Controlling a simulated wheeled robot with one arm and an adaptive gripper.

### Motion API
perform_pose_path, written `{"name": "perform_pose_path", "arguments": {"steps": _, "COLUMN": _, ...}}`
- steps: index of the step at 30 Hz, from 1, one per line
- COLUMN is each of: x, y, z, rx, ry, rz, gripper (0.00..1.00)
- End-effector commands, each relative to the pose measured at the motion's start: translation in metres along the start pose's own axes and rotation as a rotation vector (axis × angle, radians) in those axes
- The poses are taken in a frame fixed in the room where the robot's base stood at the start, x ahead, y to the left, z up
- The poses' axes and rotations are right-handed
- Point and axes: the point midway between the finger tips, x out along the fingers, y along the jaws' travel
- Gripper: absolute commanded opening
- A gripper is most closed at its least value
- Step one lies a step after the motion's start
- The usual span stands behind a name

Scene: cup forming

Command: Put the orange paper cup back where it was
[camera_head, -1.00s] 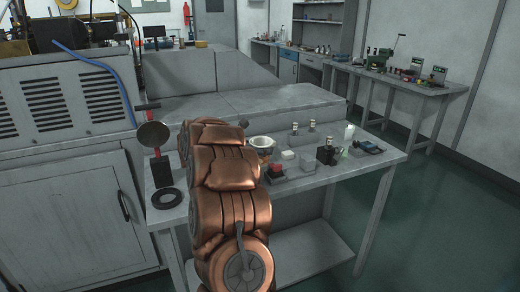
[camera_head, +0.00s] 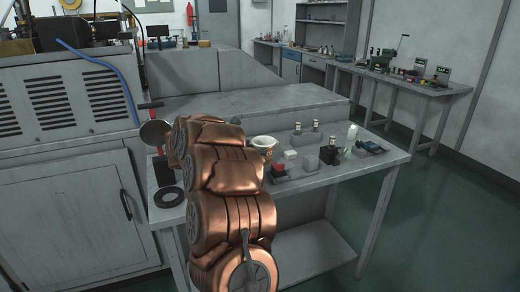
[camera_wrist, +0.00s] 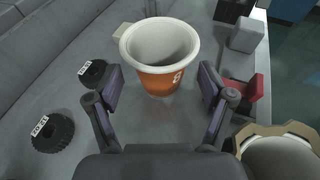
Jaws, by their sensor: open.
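The orange paper cup (camera_wrist: 163,80) stands upright on the grey surface in the wrist view, with a wide white rim and a pale mark on its side. My gripper (camera_wrist: 160,88) is open, with one finger to the left of the cup and one to the right. A gap shows on each side, and nothing is held. In the head view my arm hides the gripper. A white-rimmed cup (camera_head: 264,142) shows just right of my arm there; I cannot tell for sure that it is the orange one.
A second round container (camera_wrist: 280,155) with a tan rim is close at the lower right. Two black knurled knobs (camera_wrist: 52,133) with labels lie left. A red block (camera_wrist: 243,92) and a grey block (camera_wrist: 246,36) are right. The bench (camera_head: 330,180) holds several small items.

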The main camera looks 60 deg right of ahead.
Motion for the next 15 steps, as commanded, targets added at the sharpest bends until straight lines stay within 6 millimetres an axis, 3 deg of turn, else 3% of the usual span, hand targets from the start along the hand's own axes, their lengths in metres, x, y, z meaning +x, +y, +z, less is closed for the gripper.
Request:
{"name": "perform_pose_path", "arguments": {"steps": 6, "x": -0.022, "y": 0.001, "z": 0.001, "rx": 0.002, "ry": -0.001, "rz": 0.002, "gripper": 0.81}}
{"name": "perform_pose_path", "arguments": {"steps": 15, "x": -0.027, "y": 0.0, "z": 0.001, "rx": 0.002, "ry": -0.001, "rz": 0.001, "gripper": 0.81}}
